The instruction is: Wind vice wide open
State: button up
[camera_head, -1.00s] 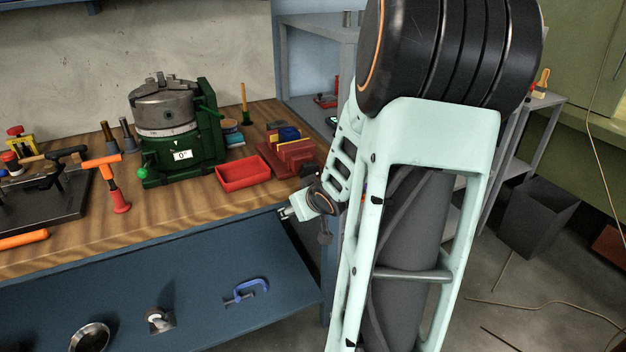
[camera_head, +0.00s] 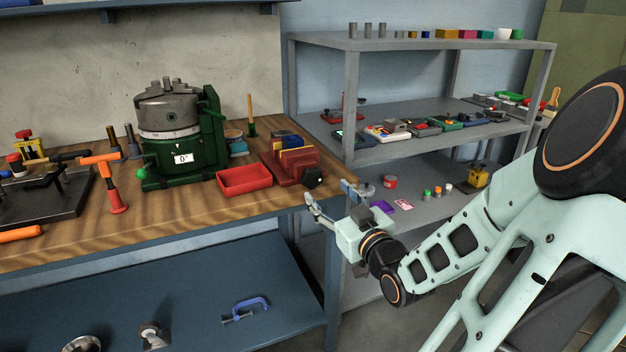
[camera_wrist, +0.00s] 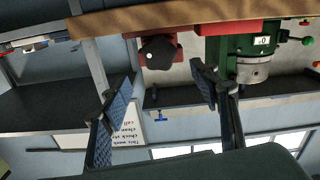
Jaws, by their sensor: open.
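The red vice (camera_head: 288,166) sits at the right end of the wooden bench, with a blue piece and a yellow piece at its top. I cannot tell whether its jaws grip them. Its black star-shaped knob (camera_head: 313,178) faces the bench's right end.
A red tray (camera_head: 244,180) and a green rotary table with a chuck (camera_head: 170,135) stand left of the vice. A grey shelf unit (camera_head: 440,45) with small items stands behind my arm. A blue lower shelf (camera_head: 180,290) holds a clamp (camera_head: 247,309). Space off the bench end is open.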

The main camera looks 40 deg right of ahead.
aim_at(313, 178)
jog(key=b+x, duration=0.2)
jog(key=x, duration=0.6)
jog(key=shift+w+f, duration=0.1)
jog(key=shift+w, duration=0.3)
jog(key=shift+w+d, duration=0.15)
jog(key=shift+w, duration=0.45)
jog(key=shift+b, duration=0.3)
jog(key=c, duration=1.2)
